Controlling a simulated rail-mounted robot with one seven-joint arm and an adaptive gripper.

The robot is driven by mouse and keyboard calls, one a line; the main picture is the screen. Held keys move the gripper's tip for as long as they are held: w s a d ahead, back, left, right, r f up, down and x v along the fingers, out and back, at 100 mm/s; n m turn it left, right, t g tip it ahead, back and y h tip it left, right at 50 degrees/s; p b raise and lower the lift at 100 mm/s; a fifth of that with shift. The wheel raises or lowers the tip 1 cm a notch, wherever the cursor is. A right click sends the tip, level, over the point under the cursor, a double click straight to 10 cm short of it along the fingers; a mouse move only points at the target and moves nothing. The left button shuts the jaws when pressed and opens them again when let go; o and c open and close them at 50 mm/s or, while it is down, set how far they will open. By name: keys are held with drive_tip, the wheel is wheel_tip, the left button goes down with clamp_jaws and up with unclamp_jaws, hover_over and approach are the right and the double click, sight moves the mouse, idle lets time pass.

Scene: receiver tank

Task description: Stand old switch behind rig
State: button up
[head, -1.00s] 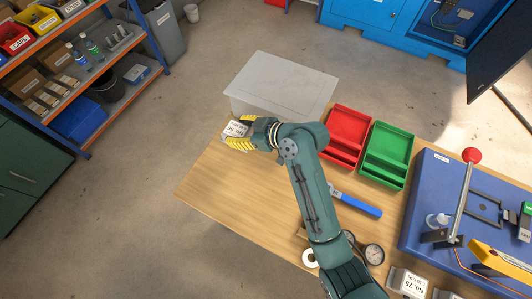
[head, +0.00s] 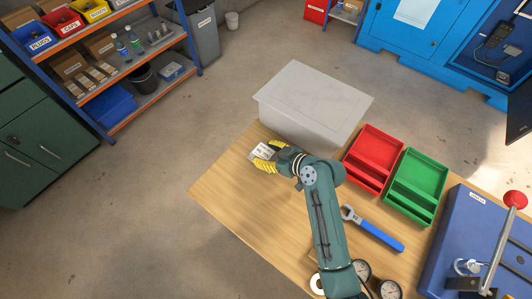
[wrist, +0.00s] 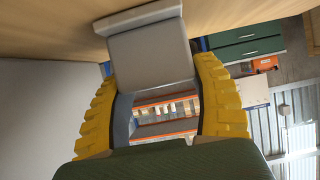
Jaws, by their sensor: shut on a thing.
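My gripper (head: 268,155) has yellow fingers and is over the far left part of the wooden table. The rig (head: 452,238), a blue base with a red-knobbed lever, is at the right, partly cut off by the picture edge.
A grey lidded box (head: 313,105) stands at the table's back, close to my gripper. A red tray (head: 372,160) and a green tray (head: 414,187) lie between it and the rig. A blue-handled wrench (head: 375,232) and gauges (head: 361,269) lie nearer. The table's left part is bare.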

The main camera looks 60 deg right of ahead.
drive_tip(key=o, duration=1.3)
drive_tip(key=shift+f, duration=0.1)
drive_tip(key=shift+c, duration=0.2)
drive_tip(key=shift+r+p, duration=0.25)
drive_tip(key=shift+p, duration=0.05)
drive_tip(key=p+v, duration=0.2)
drive_tip(key=v, duration=1)
drive_tip(key=shift+f, duration=0.1)
